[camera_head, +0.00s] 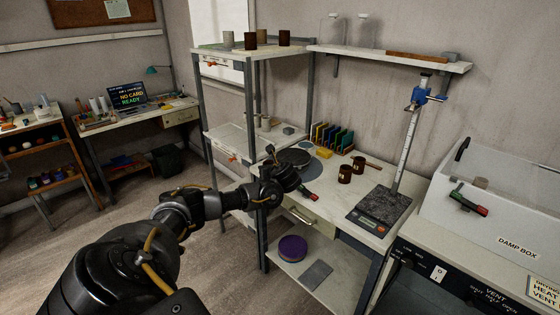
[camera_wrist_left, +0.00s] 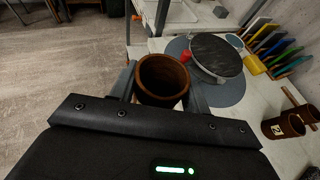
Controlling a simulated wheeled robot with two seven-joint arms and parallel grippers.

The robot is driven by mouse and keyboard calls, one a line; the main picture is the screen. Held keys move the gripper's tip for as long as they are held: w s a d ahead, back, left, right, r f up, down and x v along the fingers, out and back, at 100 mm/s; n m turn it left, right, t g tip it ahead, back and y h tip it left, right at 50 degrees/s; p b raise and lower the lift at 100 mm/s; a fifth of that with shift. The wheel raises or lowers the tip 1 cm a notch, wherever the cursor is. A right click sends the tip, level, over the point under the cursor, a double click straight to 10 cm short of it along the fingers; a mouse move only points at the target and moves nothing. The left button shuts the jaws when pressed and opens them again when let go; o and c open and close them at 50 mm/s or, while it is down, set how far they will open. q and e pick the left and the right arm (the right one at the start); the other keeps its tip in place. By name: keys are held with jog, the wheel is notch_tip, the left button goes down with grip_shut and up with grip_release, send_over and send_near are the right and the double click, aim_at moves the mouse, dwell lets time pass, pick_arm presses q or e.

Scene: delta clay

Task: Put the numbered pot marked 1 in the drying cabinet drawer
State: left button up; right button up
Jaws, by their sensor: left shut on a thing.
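My left gripper (camera_head: 285,172) reaches over the left part of the white worktable in the head view. In the left wrist view, the left gripper (camera_wrist_left: 160,86) is shut on a brown round pot (camera_wrist_left: 163,80), with a finger on each side and its open mouth facing the camera. No number shows on it, and in the head view I cannot make it out. At the lower right stands a cabinet front (camera_head: 430,274) with vent and heat labels; I cannot make out its drawer. My right gripper is not in view.
Brown mugs (camera_head: 345,173), a scale (camera_head: 380,212) and coloured upright slabs (camera_head: 332,137) stand on the worktable. A dark wheel disc (camera_head: 294,157) is close to my gripper. A shelf rack (camera_head: 200,100) is behind it. A white damp box (camera_head: 500,215) stands at right.

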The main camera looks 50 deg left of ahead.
pick_arm(q)
jog(key=d+r+m+t+h, duration=0.2)
jog(key=d+r+m+h, duration=0.15)
jog(key=d, duration=0.85)
jog(key=d+r+m+t+h, duration=0.3)
jog(key=d+r, duration=0.1)
jog(key=d, duration=0.8)
jog(key=d+r+m+t+h, duration=0.2)
jog(key=d+r+m+h, duration=0.15)
jog(key=d, duration=0.75)
jog(key=s+d+r+m+h, duration=0.2)
jog(key=s+d+r+m, duration=0.1)
jog(key=d, duration=0.5)
jog(key=s+r, duration=0.1)
jog(key=s, duration=0.1)
jog(key=shift+s+r+t, duration=0.2)
jog(key=shift+s+t, duration=0.15)
jog(key=shift+t, duration=0.05)
